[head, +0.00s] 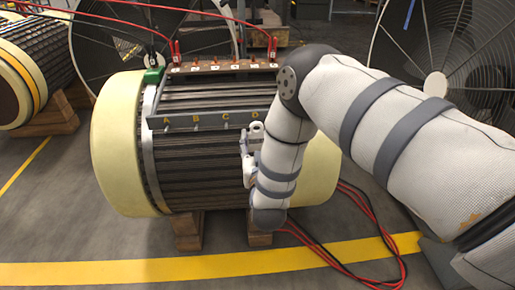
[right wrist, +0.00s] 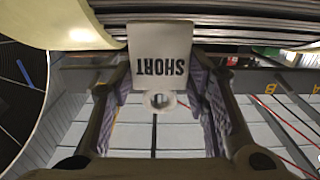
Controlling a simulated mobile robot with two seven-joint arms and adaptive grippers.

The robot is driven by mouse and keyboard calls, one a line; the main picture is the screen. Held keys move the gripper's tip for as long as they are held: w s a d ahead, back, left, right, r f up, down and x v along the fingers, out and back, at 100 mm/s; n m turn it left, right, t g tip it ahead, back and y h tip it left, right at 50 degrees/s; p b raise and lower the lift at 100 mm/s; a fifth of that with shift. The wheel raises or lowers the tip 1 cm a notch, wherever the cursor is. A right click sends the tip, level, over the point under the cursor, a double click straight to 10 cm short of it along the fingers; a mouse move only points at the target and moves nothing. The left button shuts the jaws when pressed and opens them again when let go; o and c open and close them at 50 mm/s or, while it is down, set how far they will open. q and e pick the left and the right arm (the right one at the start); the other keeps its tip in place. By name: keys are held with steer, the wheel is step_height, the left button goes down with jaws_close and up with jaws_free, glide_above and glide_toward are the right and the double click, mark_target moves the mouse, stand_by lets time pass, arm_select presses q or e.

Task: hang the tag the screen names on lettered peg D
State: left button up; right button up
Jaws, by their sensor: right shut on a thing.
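My right gripper (head: 251,141) is in front of the stator's lettered bar (head: 182,123), by its right end near letter D (head: 256,111). In the right wrist view the gripper (right wrist: 160,88) is shut on a white tag (right wrist: 160,52) with a round eyelet. The tag reads SHORT, upside down in that view. Letters A, B, C and D run left to right along the bar. Peg D itself is hard to make out behind my gripper and arm. I cannot tell whether the tag touches it. No screen shows. My left gripper is not in view.
The ribbed stator with cream end rings (head: 117,142) rests on wooden blocks (head: 189,230). Red cables (head: 345,262) lie on the floor at right. A terminal strip (head: 222,66) with red leads runs above the bar. Large fans stand behind.

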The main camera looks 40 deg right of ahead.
mark_target(257, 142)
steer(key=shift+b+x, duration=0.6)
steer(key=shift+x, duration=0.5)
steer(key=shift+w+d+f, duration=0.15)
steer(key=shift+w+f, duration=0.1)
steer(key=shift+f, duration=0.1)
steer(key=shift+f, duration=0.2)
steer(key=o, duration=0.9)
steer(key=shift+o, duration=0.2)
